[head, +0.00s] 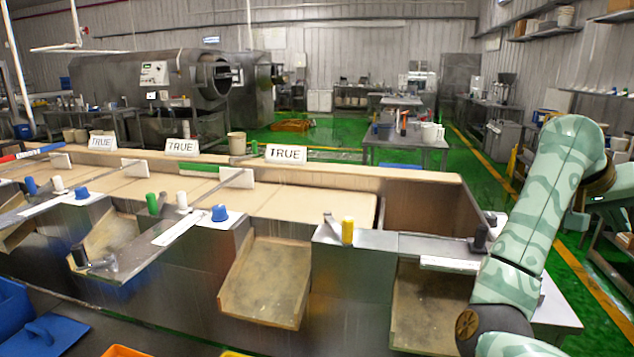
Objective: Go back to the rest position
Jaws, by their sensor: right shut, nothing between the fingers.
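My right arm (535,215), pale green with a wavy pattern, comes in from the right and reaches down past the right end of the bench. My left arm and left gripper are not in view.
A long metal bench (400,243) with sloping chutes (265,280) crosses the front, with coloured knobs and several "TRUE" signs. A big drum machine (150,85) stands behind. Green floor (480,180) is open at the right.

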